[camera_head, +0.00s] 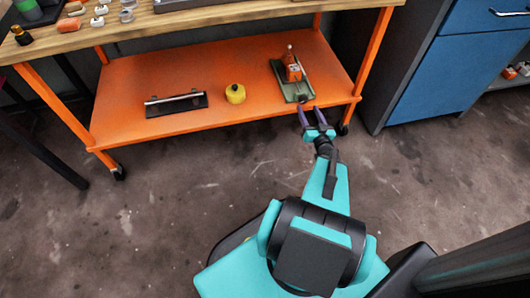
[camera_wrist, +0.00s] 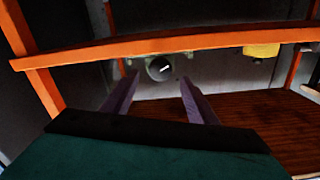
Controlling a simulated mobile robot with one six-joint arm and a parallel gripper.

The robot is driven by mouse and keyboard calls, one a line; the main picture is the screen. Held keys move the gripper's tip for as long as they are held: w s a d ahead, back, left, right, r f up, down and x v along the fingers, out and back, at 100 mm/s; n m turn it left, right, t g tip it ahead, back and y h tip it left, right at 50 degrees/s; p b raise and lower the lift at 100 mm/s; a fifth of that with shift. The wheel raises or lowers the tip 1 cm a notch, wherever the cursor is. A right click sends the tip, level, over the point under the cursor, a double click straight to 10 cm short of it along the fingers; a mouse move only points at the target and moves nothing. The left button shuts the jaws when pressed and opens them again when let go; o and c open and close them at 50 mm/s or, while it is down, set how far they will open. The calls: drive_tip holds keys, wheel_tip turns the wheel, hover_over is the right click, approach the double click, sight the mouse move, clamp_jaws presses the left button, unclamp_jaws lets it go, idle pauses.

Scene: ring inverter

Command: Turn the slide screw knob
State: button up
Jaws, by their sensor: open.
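The slide device has a grey-green base (camera_head: 291,84) with an orange-red block (camera_head: 292,70) on it. It sits at the right end of the orange lower shelf, one end toward the front edge. In the wrist view, which looks upside down, a round grey knob (camera_wrist: 158,68) with a small bright mark shows on the device's near end. My gripper (camera_head: 308,110) is just in front of that end, near the shelf edge. Its two purple fingers (camera_wrist: 158,84) are spread and empty, with the knob framed between them in the picture. I cannot tell the gap to the knob.
The orange shelf (camera_head: 215,75) also holds a yellow round container (camera_head: 235,93) and a dark flat bar-like item (camera_head: 176,103). A cart leg (camera_head: 370,60) stands right of the device. The wooden top (camera_head: 180,28) is above. Floor in front is clear.

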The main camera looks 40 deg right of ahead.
drive_tip(key=p+v, duration=0.1)
drive_tip(key=v, duration=0.8)
drive_tip(key=w+a+g+p, duration=0.6)
drive_tip(key=g+p, duration=0.1)
drive_tip(key=p, duration=0.6)
drive_tip(key=s+a+r+n+g+y+p, duration=0.1)
drive_tip(key=s+a+r+g+y+p, duration=0.1)
drive_tip(key=a+p, duration=0.4)
drive_tip(key=s+a+r+n+g+y+p, duration=0.2)
drive_tip(key=s+a+g+p, duration=0.2)
drive_tip(key=a, duration=0.9)
drive_tip(key=g+p, duration=0.2)
drive_tip(key=p, duration=0.1)
drive_tip(key=shift+g+y, duration=0.3)
